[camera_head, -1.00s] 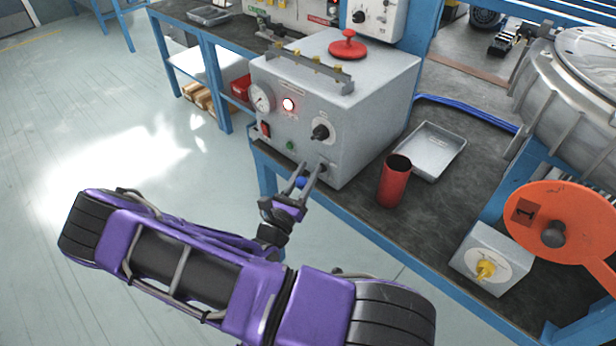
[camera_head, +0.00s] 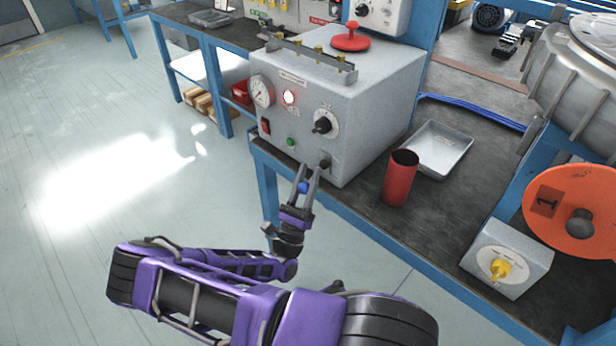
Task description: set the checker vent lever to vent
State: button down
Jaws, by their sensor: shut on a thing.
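The checker is a grey box (camera_head: 372,95) on the bench, with a gauge (camera_head: 262,91), a lit white lamp (camera_head: 289,97) and a black knob (camera_head: 322,125) on its front. A small dark fitting (camera_head: 325,163) sits low at the right of that front. A blue ball (camera_head: 303,187), which looks like the end of the vent lever, is between the fingers of my gripper (camera_head: 307,179). My gripper is shut on it, in front of the box's lower edge. The rest of the lever is mostly hidden by the fingers, and its setting marks cannot be read.
A red cup (camera_head: 400,180) and a metal tray (camera_head: 437,148) stand right of the checker. A small box with a yellow knob (camera_head: 499,270) and an orange disc (camera_head: 575,215) are further right. The floor (camera_head: 90,130) at left is clear.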

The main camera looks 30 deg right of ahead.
jog(key=shift+c, duration=2.4)
grip_release()
jog(key=shift+f, duration=0.1)
jog(key=v, duration=1.2)
jog(key=shift+d, duration=0.1)
